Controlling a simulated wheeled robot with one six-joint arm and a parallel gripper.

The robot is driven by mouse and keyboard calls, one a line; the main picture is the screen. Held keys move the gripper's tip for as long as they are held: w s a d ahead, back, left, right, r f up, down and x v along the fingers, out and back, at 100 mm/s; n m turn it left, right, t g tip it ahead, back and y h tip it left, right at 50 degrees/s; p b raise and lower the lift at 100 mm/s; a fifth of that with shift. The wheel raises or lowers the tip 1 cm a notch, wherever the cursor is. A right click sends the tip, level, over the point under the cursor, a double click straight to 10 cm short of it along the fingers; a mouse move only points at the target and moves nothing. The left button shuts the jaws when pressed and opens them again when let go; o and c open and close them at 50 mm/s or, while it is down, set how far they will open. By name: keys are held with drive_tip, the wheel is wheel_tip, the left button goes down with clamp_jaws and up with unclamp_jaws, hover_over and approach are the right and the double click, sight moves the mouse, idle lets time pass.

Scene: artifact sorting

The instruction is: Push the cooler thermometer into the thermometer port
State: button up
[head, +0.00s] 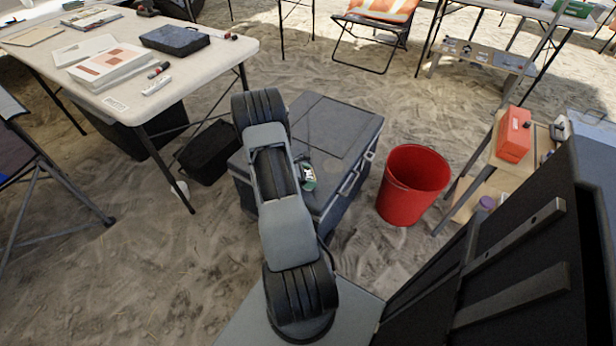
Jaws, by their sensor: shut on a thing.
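The cooler (352,120) is a large dark grey box with a flat lid and side handles, standing on the sand in the middle of the head view. My arm rises in front of it and bends back down over its near left part. A small black and green part with white marks, which looks like my gripper (308,176), shows just right of the arm over the near part of the lid. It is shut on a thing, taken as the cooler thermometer. Its fingertips, the thermometer and the thermometer port cannot be made out behind the arm.
A red bucket (412,186) stands right of the cooler. A white table (215,58) with papers and a dark case is at left, with a black bin (208,152) near its leg. A shelf with a red toolbox (513,134) is at right. Open sand lies behind the cooler.

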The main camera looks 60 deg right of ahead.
drive_tip(key=shift+f+b, duration=1.55)
drive_tip(key=shift+f, duration=0.4)
drive_tip(key=o, duration=1)
drive_tip(key=shift+r, duration=0.1)
drive_tip(key=p+v, duration=0.3)
drive_tip(key=v, duration=1)
drive_tip(key=shift+w+a+r, duration=0.2)
drive_tip(key=shift+a, duration=0.05)
